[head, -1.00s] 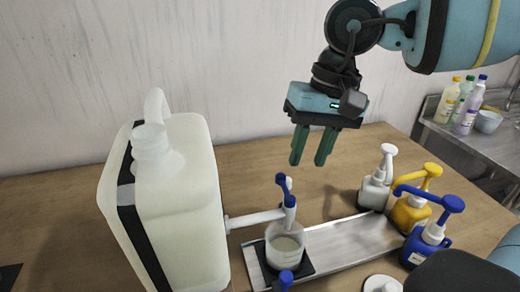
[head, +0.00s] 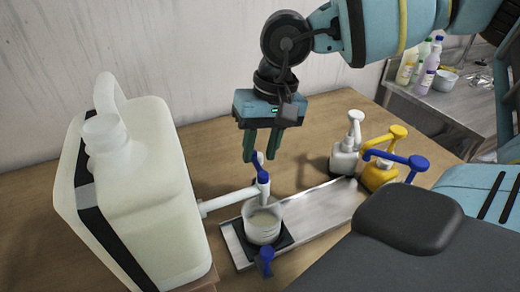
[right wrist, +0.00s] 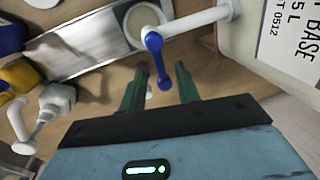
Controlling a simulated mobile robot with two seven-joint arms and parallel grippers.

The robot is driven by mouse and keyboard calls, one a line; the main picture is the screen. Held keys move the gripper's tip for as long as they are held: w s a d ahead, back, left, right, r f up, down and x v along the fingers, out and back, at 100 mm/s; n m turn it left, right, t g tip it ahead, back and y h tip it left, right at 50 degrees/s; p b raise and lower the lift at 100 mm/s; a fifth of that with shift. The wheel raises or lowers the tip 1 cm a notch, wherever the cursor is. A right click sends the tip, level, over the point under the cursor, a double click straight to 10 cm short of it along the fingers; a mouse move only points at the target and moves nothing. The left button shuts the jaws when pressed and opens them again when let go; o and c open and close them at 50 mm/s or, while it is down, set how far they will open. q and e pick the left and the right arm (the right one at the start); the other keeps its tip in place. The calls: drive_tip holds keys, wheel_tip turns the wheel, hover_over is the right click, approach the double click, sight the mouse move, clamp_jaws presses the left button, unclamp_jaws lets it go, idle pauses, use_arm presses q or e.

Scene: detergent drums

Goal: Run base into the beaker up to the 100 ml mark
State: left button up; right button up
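The large cream drum (head: 150,170) stands at the left; its label (right wrist: 292,40) reads "BASE" in the right wrist view. Its white spigot (head: 228,199) reaches right to a tap with a blue lever (head: 262,174). The clear beaker (head: 262,226) stands below the tap on a black pad (head: 240,250) and holds some pale liquid; its marks are too small to read. My right gripper (head: 262,160) is open, pointing down at the blue lever. In the right wrist view the lever (right wrist: 158,62) lies between the fingertips, with gaps beside it. My left gripper is out of view.
A metal tray (head: 325,205) runs under the pad. White (head: 344,155), yellow (head: 380,170) and blue (head: 412,162) pump bottles stand to the right. Another blue handle (head: 266,256) is close in front of the beaker. Bottles (head: 425,72) stand by a sink behind.

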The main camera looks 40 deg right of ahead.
drive_tip(key=shift+a+f, duration=0.15)
drive_tip(key=shift+f, duration=0.4)
clamp_jaws()
